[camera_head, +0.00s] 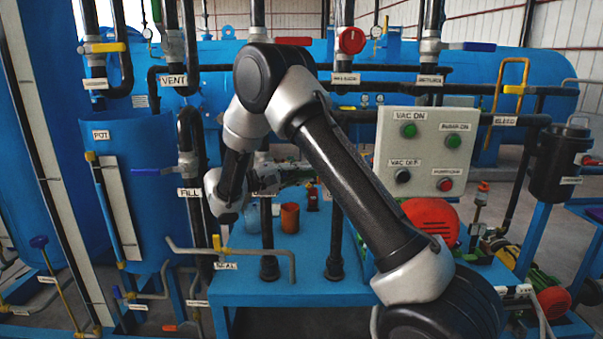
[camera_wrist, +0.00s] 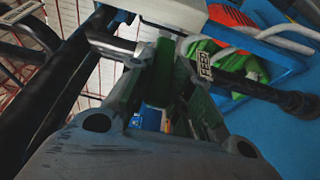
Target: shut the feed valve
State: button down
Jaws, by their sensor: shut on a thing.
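My gripper (camera_wrist: 168,88) reaches away from the wrist camera, its fingers closed in around a green piece (camera_wrist: 160,75) that seems to be the feed valve's handle. The fingers hide much of it, and I cannot make out the handle's angle. The FEED label (camera_wrist: 204,66) hangs tilted just right of the fingers on a dark pipe. In the head view my gripper (camera_head: 292,174) is small and dark behind my forearm, among the pipes above the blue bench. The valve body is not clear there.
An orange cup (camera_head: 290,217) stands on the blue bench (camera_head: 235,285) below my gripper. The SEAL valve's pipe (camera_head: 270,252) crosses the bench front. A control panel (camera_head: 428,152) stands to the right. Vertical black pipes (camera_head: 267,235) crowd the gripper.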

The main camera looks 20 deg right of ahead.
jog(key=shift+f, duration=0.15)
jog(key=c, duration=1.3)
grip_release()
jog(key=shift+a, duration=0.1)
jog(key=a, duration=1.1)
jog(key=shift+a, duration=0.4)
